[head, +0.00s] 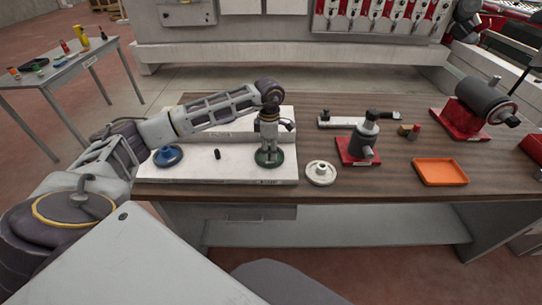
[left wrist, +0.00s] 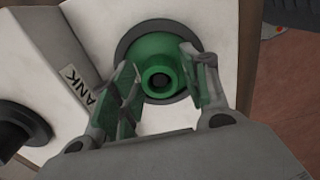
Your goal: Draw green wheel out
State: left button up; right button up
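The green wheel (head: 269,158) sits on the white fixture board (head: 200,175), near its right end. In the left wrist view the green wheel (left wrist: 150,52) shows a round raised hub with a dark centre, over a dark ring. My left gripper (head: 268,147) points down over the wheel. In the left wrist view my left gripper (left wrist: 165,95) has its fingers apart, one on each side of the hub. A gap shows between hub and fingers, so it looks open; contact is not visible. My right gripper is in neither view.
A blue wheel (head: 168,155) and a black peg (head: 218,153) are on the board left of the gripper. A white wheel (head: 320,173) lies just right of the board. A red-based tool (head: 358,150) and an orange tray (head: 440,172) stand farther right.

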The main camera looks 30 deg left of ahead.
pick_arm(q)
grip_shut()
jog(key=shift+r, duration=0.4)
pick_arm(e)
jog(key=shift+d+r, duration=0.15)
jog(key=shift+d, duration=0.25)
pick_arm(q)
jog(key=shift+r, duration=0.2)
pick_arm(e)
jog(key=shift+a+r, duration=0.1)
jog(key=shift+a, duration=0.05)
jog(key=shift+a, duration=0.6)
pick_arm(q)
jog(key=shift+r+p, duration=0.1)
jog(key=shift+p, duration=0.2)
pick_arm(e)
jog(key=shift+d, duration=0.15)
